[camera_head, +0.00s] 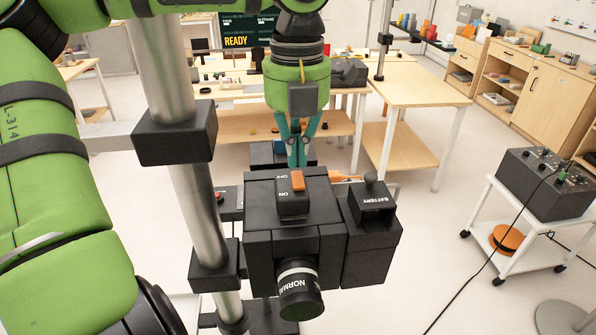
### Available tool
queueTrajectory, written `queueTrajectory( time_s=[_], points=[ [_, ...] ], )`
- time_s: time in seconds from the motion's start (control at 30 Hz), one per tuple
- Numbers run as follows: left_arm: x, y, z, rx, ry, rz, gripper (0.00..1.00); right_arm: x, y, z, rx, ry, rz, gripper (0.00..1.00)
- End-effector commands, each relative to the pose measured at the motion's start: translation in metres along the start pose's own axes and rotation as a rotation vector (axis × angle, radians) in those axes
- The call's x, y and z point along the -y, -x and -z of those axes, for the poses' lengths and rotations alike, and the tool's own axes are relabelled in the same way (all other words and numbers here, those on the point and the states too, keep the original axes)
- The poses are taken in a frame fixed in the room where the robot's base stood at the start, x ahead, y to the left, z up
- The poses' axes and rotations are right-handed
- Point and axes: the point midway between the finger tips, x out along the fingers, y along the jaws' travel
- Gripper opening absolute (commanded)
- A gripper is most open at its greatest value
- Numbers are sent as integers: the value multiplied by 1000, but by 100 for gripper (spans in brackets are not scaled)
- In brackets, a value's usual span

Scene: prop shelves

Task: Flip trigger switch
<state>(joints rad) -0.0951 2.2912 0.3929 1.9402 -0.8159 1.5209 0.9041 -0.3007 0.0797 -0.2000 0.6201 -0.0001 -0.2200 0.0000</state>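A black boxy device (262,222) stands close in front of me, mounted beside a silver pole. On its top is a small black switch housing (292,207) with an orange switch lever (297,180). White lettering beside it reads OFF at the far end and ON at the near end; the orange part sits towards the OFF end. My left gripper (298,163) points down just behind the switch, its teal fingertips together and seemingly empty. Whether the tips touch the device is unclear. My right gripper is not in view.
A battery block (373,200) juts from the device's right side and a round knob (299,290) from its front. The silver pole (190,200) with black clamps stands left. A white cart (535,222) with a black box is at right. Wooden tables (415,93) stand behind.

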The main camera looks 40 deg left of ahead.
Motion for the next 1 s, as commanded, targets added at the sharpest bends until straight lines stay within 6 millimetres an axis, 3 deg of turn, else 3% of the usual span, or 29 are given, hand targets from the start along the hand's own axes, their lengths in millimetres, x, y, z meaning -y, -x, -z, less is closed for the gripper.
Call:
queueTrajectory(
  time_s=[0.5, 1.0],
  points=[
    [0, 45, 0, 2, 1, 1, 0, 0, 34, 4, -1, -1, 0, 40],
    [0, 47, 0, 1, 1, 1, 0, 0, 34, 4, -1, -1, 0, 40]
  ],
)
